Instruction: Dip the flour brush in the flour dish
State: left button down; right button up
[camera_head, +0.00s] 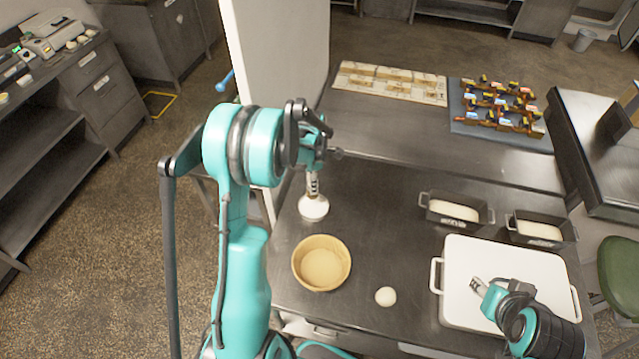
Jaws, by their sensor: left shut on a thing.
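My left gripper (318,150) is over the far left part of the steel table and is shut on the upper end of an upright flour brush. The brush (313,185) has a pale handle with dark markings and a wide white lower end. Whether its lower end touches the table cannot be told. A round tan bowl (299,270) with pale contents, apparently the flour dish, stands nearer than the brush and slightly right. The brush is beyond it, not over it. My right gripper (478,287) is above a white tray (550,268); its finger gap is unclear.
A dough ball (386,296) lies right of the bowl. Two dark loaf tins, one left (428,213) and one right (514,234), stand behind the tray. Cluttered blue (462,128) and pale boards (350,90) lie farther back. A white pillar (280,60) rises behind my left arm.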

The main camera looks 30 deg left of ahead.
pick_arm(q)
jog(key=shift+w+d+f+b, duration=0.15)
jog(key=shift+f+b, duration=0.2)
jog(key=shift+f, duration=0.3)
jog(key=shift+f+b, duration=1.3)
jog(key=shift+f, duration=1)
jog(key=shift+f+b, duration=0.45)
jog(key=shift+f, duration=0.05)
dwell(0.4)
jog(key=shift+r, duration=0.45)
jog(key=shift+r+p, duration=1.75)
jog(key=shift+r, duration=1.35)
jog(key=shift+s+f, duration=0.15)
jog(key=shift+s, duration=0.05)
